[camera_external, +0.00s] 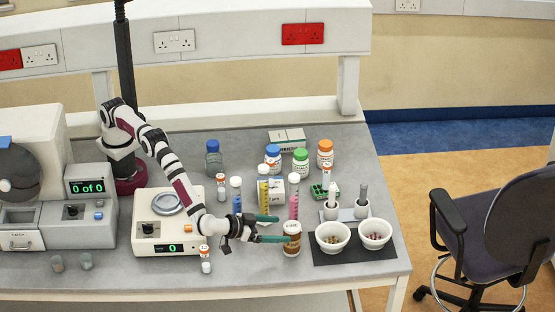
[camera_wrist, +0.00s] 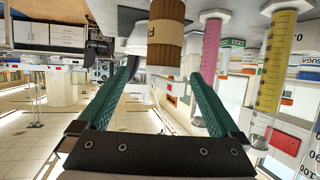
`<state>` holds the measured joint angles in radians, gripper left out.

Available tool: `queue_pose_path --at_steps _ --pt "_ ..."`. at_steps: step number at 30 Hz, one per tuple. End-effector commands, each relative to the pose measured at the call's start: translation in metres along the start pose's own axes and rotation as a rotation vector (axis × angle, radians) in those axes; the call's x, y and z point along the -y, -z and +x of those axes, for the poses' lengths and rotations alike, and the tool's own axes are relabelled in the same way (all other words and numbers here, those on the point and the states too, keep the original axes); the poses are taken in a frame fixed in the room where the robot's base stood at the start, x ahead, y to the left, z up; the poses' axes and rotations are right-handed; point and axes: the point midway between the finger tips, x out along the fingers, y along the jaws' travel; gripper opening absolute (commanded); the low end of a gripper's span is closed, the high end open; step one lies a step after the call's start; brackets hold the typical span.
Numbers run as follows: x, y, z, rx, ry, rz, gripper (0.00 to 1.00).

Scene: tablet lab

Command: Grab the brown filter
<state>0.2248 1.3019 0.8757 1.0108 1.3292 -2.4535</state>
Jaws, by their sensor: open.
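The brown filter (camera_external: 292,241) looks like a small brown cylinder with a pale top, upright on the bench left of the black mat. In the wrist view the brown filter (camera_wrist: 165,42) is at top centre, between the lines of the two fingers, and its upper edge is cut off by the frame. My gripper (camera_external: 282,229) is open, with its teal fingers reaching right toward the filter. In the wrist view my gripper (camera_wrist: 164,68) has nothing held between its fingers. The near fingertip appears close to the filter; I cannot tell whether it touches.
A pink cylinder (camera_external: 293,206) stands just behind the filter, with a yellow cylinder (camera_external: 263,192) and a blue cylinder (camera_external: 237,199) to its left. Two white mortars (camera_external: 332,246) sit on a black mat (camera_external: 352,258) to the right. A scale (camera_external: 168,232) stands left, beside a small orange-capped vial (camera_external: 206,264).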

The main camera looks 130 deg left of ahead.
Motion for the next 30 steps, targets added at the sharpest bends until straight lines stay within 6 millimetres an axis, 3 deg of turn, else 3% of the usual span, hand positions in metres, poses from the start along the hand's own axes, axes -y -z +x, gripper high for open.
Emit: queue_pose_path --at_steps 3,6,13,27,30 --pt "0.006 0.004 0.025 0.001 0.003 -0.001 0.99" --pt "0.005 0.004 0.038 0.000 0.001 0.000 0.99" --pt "0.005 0.004 0.040 0.000 0.000 0.001 0.99" --pt "0.005 0.004 0.040 0.000 0.000 0.001 0.14" --pt "0.005 0.004 0.040 0.000 0.000 0.001 0.00"
